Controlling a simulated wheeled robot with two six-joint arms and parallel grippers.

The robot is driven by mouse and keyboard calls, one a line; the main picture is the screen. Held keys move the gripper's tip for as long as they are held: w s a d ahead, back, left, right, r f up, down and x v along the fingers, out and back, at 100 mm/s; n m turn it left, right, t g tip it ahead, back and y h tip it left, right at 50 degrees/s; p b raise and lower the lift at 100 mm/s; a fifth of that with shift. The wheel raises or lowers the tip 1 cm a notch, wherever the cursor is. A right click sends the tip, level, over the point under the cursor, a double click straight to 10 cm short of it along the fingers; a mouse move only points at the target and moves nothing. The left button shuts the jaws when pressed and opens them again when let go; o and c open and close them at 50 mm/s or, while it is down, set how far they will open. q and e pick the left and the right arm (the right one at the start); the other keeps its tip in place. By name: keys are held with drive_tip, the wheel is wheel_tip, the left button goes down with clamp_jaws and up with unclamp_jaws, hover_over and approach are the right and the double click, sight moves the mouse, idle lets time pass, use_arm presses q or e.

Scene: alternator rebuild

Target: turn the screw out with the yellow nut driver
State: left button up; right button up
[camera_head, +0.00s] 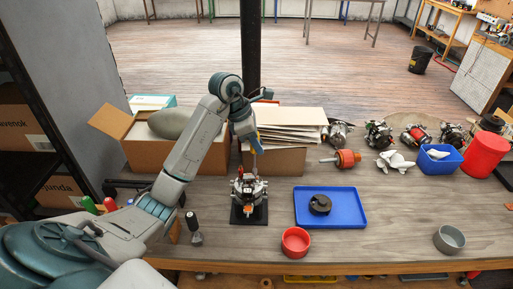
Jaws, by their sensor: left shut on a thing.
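The alternator (249,192) stands on a black base plate (235,217) near the front middle of the table. My left gripper (254,141) is above it, shut on a slim tool that I take to be the yellow nut driver (254,158). The gripper hides most of the tool, and its handle colour is hard to make out. The tool points down toward the top of the alternator. I cannot tell whether its tip touches the screw, which is too small to see. My right gripper is out of view.
A blue tray (350,215) with a dark round part (320,204) lies right of the alternator. A red bowl (296,242) and a grey bowl (449,239) stand near the front edge. Cardboard boxes (270,163) are behind. A black-handled tool (193,222) stands to the left.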

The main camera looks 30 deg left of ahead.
use_arm(q)
drive_tip(key=shift+m, duration=0.6)
drive_tip(key=m+p, duration=0.1)
drive_tip(key=p, duration=0.1)
drive_tip(key=m+g+p, duration=0.1)
drive_tip(key=m+p, duration=0.1)
drive_tip(key=p, duration=0.1)
drive_tip(key=shift+s+d+r+g+h+p, duration=0.1)
drive_tip(key=shift+r+g+h+p, duration=0.2)
drive_tip(key=shift+r+h+p, duration=0.1)
drive_tip(key=shift+f+m, duration=0.25)
drive_tip(key=shift+m, duration=0.05)
drive_tip(key=p, duration=0.2)
drive_tip(key=m+p, duration=0.1)
drive_tip(key=shift+r+m+g+p, duration=0.2)
drive_tip(key=shift+m+g+p, duration=0.1)
drive_tip(key=shift+g+p, duration=0.1)
drive_tip(key=shift+f+m, duration=0.25)
drive_tip(key=shift+m, duration=0.05)
drive_tip(key=shift+s, duration=0.1)
drive_tip(key=shift+f, duration=0.45)
